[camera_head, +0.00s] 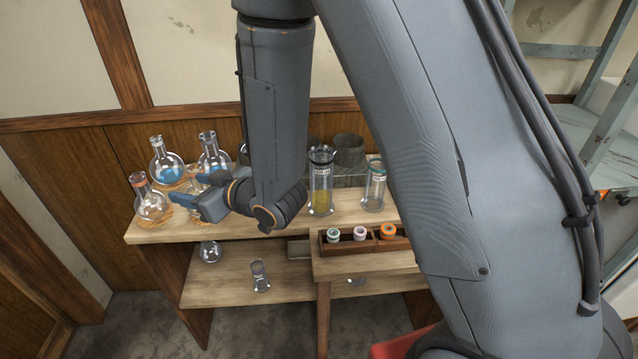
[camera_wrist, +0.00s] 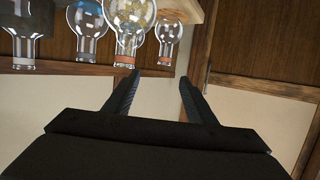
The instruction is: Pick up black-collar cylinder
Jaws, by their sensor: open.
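The black-collar cylinder (camera_head: 321,183) stands upright on the wooden bench top in the head view. It is a tall clear glass cylinder with a black collar near its top, a white label and yellow liquid low inside. My gripper (camera_head: 196,204) is open and empty to its left, close to the round flasks, with my forearm between them. In the wrist view my open gripper (camera_wrist: 162,82) has its two dark fingers apart with nothing between them. The cylinder is not in the wrist view.
A clear cylinder (camera_head: 374,187) stands to the right. Round flasks, including a blue-filled one (camera_head: 166,163), crowd the left; flasks (camera_wrist: 132,28) also show in the wrist view. A grey pot (camera_head: 348,150) stands behind. A wooden rack (camera_head: 350,247) holds coloured rings in front.

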